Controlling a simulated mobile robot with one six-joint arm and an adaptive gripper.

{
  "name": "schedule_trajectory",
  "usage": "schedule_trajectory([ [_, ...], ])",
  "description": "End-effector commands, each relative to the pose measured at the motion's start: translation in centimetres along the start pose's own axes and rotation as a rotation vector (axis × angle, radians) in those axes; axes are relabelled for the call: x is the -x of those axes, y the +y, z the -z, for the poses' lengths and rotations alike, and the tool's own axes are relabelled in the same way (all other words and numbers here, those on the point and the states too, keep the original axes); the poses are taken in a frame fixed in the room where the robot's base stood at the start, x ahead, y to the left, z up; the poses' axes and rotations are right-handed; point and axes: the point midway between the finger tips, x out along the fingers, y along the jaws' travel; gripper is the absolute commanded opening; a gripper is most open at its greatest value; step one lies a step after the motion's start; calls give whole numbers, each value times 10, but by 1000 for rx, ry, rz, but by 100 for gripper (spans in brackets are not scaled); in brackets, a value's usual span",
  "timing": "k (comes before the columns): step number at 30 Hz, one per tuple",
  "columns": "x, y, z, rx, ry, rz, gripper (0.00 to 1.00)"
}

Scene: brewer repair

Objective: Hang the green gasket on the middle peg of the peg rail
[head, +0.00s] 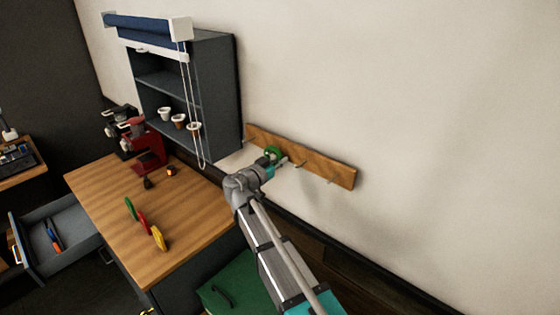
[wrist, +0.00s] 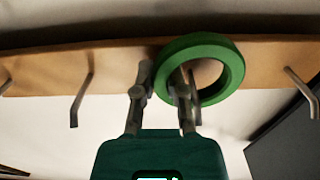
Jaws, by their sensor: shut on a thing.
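The green gasket (head: 272,150) is a thick ring held up against the wooden peg rail (head: 325,174). In the wrist view the gasket (wrist: 236,68) stands in front of the rail (wrist: 120,60), its face turned to the camera. My gripper (head: 270,162) is shut on one side of the ring; in the wrist view its fingers (wrist: 163,85) straddle that rim. Bare metal pegs show on both sides, one at left (wrist: 82,98) and one at right (wrist: 299,90).
A dark open cabinet (head: 222,90) hangs left of the rail, with a blind cord (head: 201,150) in front. The wooden table (head: 110,190) below holds a red brewer (head: 150,155) and red, green and yellow rings. The wall right of the rail is clear.

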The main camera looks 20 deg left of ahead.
Motion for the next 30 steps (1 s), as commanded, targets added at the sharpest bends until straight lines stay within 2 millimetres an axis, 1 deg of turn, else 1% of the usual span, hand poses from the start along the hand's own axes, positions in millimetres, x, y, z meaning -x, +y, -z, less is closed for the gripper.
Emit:
schedule_trajectory([
  [2, 0, 0, 0, 0, 0, 0, 0],
  [3, 0, 0, 0, 0, 0, 0, 20],
  [5, 0, 0, 0, 0, 0, 0, 31],
  [6, 0, 0, 0, 0, 0, 0, 38],
  [9, 0, 0, 0, 0, 0, 0, 56],
  [23, 2, 0, 0, 0, 0, 1, 56],
  [26, 7, 0, 0, 0, 0, 2, 56],
  [30, 19, 0, 0, 0, 0, 1, 56],
])
